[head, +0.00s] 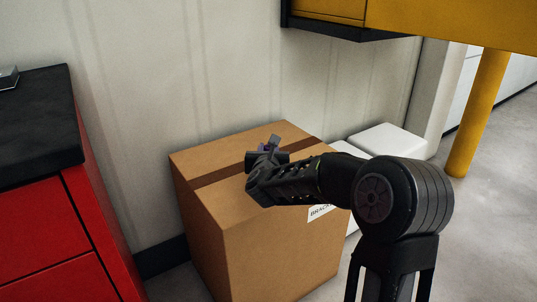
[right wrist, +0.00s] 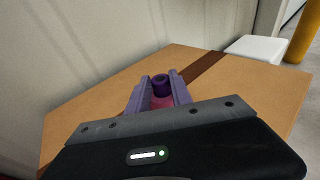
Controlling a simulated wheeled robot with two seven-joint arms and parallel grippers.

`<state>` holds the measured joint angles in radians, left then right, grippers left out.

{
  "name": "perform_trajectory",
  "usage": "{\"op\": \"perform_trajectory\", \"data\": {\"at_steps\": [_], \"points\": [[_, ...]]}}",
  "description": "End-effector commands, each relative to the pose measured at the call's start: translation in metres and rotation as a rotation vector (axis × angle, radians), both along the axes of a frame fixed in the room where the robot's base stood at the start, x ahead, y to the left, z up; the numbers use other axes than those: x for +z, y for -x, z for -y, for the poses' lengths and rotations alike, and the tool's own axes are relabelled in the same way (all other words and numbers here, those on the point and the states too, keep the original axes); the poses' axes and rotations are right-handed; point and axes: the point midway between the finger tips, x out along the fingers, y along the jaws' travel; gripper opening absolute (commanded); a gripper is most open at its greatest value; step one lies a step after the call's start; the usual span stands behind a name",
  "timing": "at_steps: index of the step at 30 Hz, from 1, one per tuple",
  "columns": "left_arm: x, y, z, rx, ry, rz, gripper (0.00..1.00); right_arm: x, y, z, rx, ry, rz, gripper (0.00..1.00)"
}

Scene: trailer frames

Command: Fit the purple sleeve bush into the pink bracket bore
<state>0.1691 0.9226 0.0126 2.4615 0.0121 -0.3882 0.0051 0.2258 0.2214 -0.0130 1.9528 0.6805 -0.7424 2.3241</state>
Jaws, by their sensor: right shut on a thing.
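The purple sleeve bush (right wrist: 161,87) shows between my right fingertips in the right wrist view, with its dark open end up. My right gripper (right wrist: 160,90) is shut on it, above the top of the cardboard box. The pink bracket (right wrist: 161,102) shows as a small patch just below the bush, between the fingers; most of it is hidden. I cannot tell whether the bush is in the bore or only above it. In the head view my right gripper (head: 268,151) is over the box top and hides the bracket. My left gripper is not in view.
The cardboard box (head: 265,255) has a brown tape strip and a partly hidden label. White boxes (head: 388,141) stand behind it at right. A red cabinet (head: 75,245) with a black top is at left, a wall behind. A yellow post (head: 478,115) stands at far right.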

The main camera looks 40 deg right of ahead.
Motion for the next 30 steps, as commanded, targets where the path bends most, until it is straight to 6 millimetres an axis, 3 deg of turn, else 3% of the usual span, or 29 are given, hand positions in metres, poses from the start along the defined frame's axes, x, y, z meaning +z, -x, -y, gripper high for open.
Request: {"op": "perform_trajectory", "data": {"at_steps": [11,12,18,20,30], "points": [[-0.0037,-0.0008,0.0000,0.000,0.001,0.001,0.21,-0.0032,-0.0001,0.0000,0.000,0.001,0.003,0.00],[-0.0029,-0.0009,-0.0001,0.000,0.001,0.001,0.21,-0.0025,-0.0001,-0.0001,0.000,0.000,0.002,0.28],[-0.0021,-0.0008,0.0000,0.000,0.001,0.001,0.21,-0.0019,-0.0001,-0.0002,0.000,0.001,0.001,0.44],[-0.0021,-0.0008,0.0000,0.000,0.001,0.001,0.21,-0.0019,-0.0001,-0.0002,0.000,0.001,0.001,0.48],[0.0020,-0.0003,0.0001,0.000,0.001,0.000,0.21,0.0015,-0.0001,-0.0001,0.000,0.000,0.001,0.48]]}}
